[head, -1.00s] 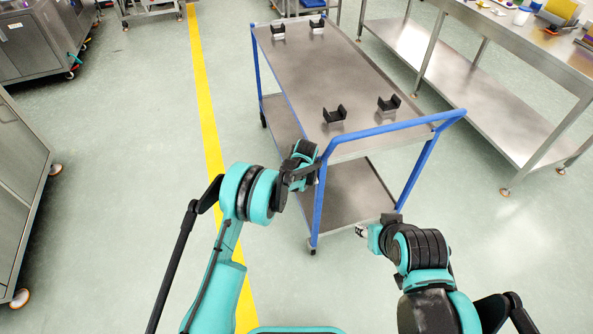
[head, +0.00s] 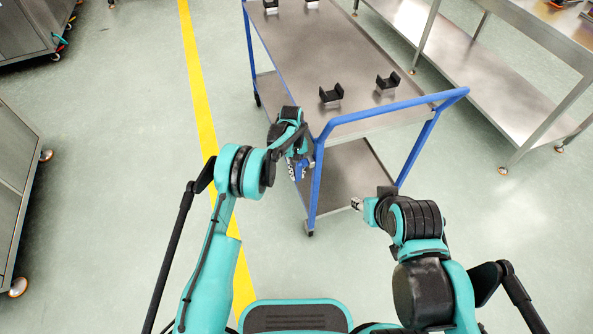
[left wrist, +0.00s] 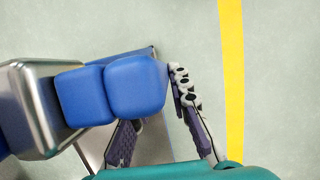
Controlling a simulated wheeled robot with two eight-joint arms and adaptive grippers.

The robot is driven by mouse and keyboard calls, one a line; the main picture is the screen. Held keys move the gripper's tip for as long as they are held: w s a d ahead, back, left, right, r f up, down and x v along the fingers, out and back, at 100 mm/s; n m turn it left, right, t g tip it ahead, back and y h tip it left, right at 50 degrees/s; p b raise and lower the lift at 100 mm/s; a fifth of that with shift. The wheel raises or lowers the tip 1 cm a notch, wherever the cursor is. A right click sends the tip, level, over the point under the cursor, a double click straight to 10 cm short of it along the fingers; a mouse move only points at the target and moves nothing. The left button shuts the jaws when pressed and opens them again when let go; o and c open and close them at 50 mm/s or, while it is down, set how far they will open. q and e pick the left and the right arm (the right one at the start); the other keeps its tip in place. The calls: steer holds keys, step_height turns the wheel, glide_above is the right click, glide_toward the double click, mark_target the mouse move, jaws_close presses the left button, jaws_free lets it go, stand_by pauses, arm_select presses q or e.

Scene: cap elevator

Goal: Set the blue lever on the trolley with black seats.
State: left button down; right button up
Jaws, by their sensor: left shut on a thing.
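The trolley (head: 345,62) has a steel top, a lower shelf and a blue frame, and stands ahead of me. Black seats are on its top: two near the handle end (head: 331,96) (head: 388,82) and two at the far end (head: 271,6). My left gripper (head: 298,170) is beside the trolley's near left blue post. It is shut on the blue lever (head: 299,166), whose rounded blue blocks (left wrist: 137,85) show large in the left wrist view, joined to a metal body (left wrist: 38,80). My right gripper (head: 357,203) is in front of the trolley, with its fingers too small to read.
The trolley's blue handle (head: 400,120) crosses its near end. A steel table (head: 500,80) stands to the right and steel cabinets (head: 15,190) to the left. A yellow line (head: 200,90) runs along the open floor left of the trolley.

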arm_select(q)
steer(key=shift+s, duration=0.1)
steer(key=c, duration=1.4)
jaws_free()
steer(key=v, duration=1.2)
